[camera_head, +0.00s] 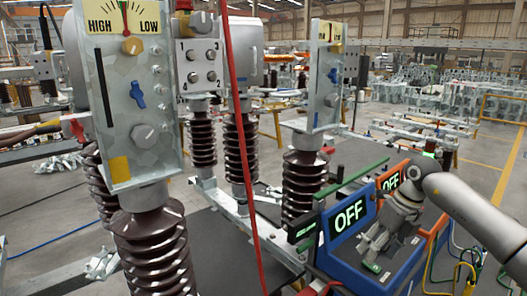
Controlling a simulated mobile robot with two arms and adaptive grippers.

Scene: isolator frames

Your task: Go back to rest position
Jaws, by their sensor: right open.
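My right arm comes in from the right edge, and its gripper (374,256) points down in front of the blue-framed box (349,217) with an "OFF" display. The gripper is open and I see nothing between its fingers. It hangs over the dark top of the box; whether it touches is unclear. My left gripper is out of view.
An orange-framed "OFF" box (391,182) stands behind my wrist. Tall brown ribbed insulators (155,250) carry a grey panel with a HIGH/LOW gauge (126,95). A red cable (243,150) hangs down the middle. Yellow and green cables (465,268) lie lower right.

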